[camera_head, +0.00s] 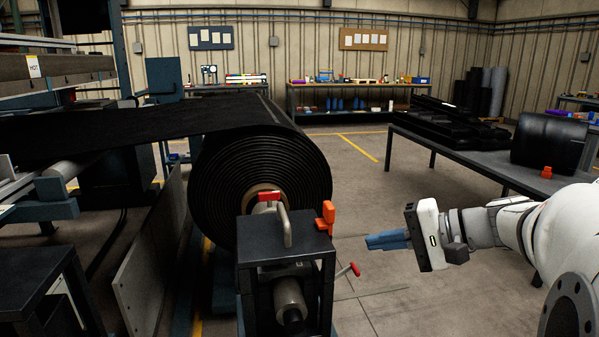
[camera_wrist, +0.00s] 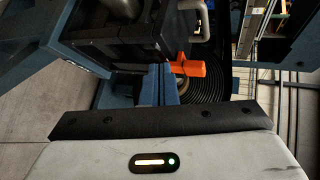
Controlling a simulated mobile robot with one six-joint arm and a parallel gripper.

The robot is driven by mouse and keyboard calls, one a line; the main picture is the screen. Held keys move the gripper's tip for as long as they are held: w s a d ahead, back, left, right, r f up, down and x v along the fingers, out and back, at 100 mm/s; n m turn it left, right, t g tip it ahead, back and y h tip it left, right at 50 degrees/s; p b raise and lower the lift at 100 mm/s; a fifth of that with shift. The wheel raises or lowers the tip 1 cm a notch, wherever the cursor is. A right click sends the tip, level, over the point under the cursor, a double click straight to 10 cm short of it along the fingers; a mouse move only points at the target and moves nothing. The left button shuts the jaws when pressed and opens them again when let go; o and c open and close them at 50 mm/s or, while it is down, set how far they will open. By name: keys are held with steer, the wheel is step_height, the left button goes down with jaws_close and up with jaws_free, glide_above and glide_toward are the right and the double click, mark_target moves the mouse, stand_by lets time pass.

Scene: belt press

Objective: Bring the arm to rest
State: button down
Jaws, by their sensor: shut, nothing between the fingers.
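My gripper (camera_head: 370,241) reaches in from the right in the head view, its blue fingers pointing left, together and empty. It hangs in the air to the right of the roll stand (camera_head: 285,246), apart from it. In the wrist view the fingers (camera_wrist: 167,88) show above the grey housing, with the dark stand and an orange part (camera_wrist: 190,69) beyond them. The large black belt roll (camera_head: 258,165) sits behind the stand. The orange clamp (camera_head: 326,217) is on the stand's right side.
A red-tipped lever (camera_head: 355,269) sticks out from the stand below my gripper. A table (camera_head: 420,152) with black belt pieces and an orange item (camera_head: 546,172) stands at the right. A shelf bench (camera_head: 350,88) is at the back. Open floor (camera_head: 365,190) lies between roll and table.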

steer(key=s+a+r+n+g+h+p, duration=0.1)
steer(key=s+r+n+g+h+p, duration=0.2)
steer(key=s+h+p, duration=0.9)
step_height(320, 180, up, 3)
steer(key=s+n+p, duration=0.3)
steer(key=p, duration=0.4)
